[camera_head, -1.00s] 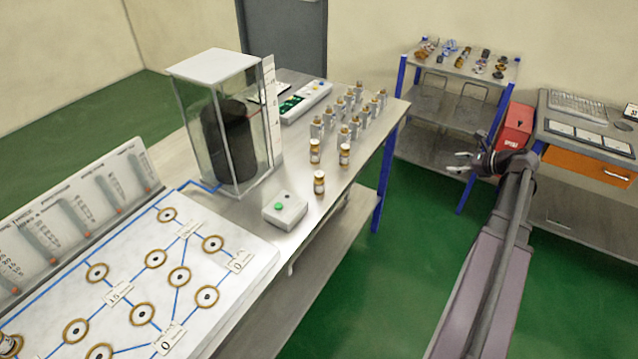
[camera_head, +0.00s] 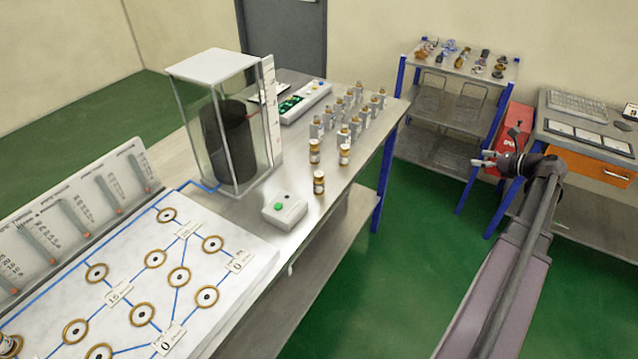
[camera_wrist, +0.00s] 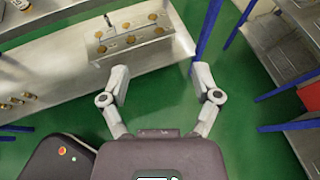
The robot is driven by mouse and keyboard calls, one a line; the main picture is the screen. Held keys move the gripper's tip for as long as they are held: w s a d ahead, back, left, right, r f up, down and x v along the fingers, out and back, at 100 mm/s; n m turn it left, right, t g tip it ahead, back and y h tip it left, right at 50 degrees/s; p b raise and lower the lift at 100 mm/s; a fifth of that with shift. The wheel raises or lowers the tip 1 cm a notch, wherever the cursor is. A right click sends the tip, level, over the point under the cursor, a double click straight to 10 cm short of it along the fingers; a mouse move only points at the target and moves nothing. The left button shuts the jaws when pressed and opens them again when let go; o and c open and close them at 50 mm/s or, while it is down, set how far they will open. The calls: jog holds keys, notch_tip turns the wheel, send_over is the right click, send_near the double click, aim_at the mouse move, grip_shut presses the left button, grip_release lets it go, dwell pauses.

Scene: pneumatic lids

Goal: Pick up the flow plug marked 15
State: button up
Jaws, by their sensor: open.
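Several brass-topped flow plugs stand on the steel bench, most of them in grey holders (camera_head: 354,128). Three plugs stand in front of the holders, the nearest being a white-and-brass plug (camera_head: 319,182). No number on any plug is readable, so I cannot tell which is marked 15. My gripper (camera_head: 487,160) is open and empty, out to the right of the bench, over the floor.
A white board with brass rings (camera_head: 120,252) and a glass tank (camera_head: 240,140) occupy the bench's left side. A small box with a green button (camera_head: 284,209) sits near its front edge. A shelf cart (camera_head: 432,95) and a red box (camera_head: 514,130) stand at right.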

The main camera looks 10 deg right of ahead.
dwell(0.5)
jog(key=w+a+f+n+g, duration=0.1)
jog(key=a+f+n+g, duration=0.3)
jog(key=a, duration=0.5)
jog(key=w+a+f+n+g, duration=0.1)
jog(key=a+n, duration=0.4)
jog(key=a, duration=0.4)
jog(key=w+a+f+n+g, duration=0.1)
jog(key=a+f+n+g, duration=0.2)
jog(key=a+n, duration=0.35)
jog(key=s+a+f+n+g+h, duration=0.1)
jog(key=s+a+n, duration=0.4)
jog(key=a, duration=0.6)
jog(key=s+a+f+n+g+h, duration=0.2)
jog(key=s+a+n+h, duration=0.3)
jog(key=a+n, duration=0.5)
jog(key=shift+a+f+g, duration=0.25)
jog(key=shift+a+g, duration=0.3)
jog(key=shift+g, duration=0.05)
